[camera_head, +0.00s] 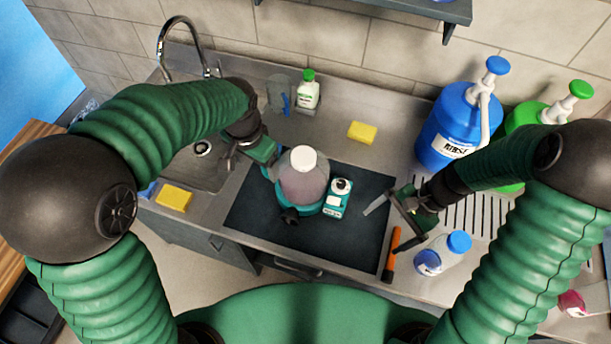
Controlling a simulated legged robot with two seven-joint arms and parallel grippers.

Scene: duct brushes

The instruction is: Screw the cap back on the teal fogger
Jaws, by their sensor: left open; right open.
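The teal fogger (302,187) stands on the dark mat (262,215), with a teal base, a cloudy tank and a black nozzle at its front. A white cap (303,158) sits on top of it; I cannot tell whether it is screwed tight. My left gripper (268,168) is open at the fogger's upper left side, close to the tank; its fingertips are partly hidden. My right gripper (396,220) is open and empty over the mat's right edge, apart from the fogger.
An orange-handled tool (391,250) and a blue-capped bottle (443,254) are near my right gripper. A yellow sponge (362,132), a green-capped bottle (308,91) and a blue pump jug (452,128) stand behind. The sink is left.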

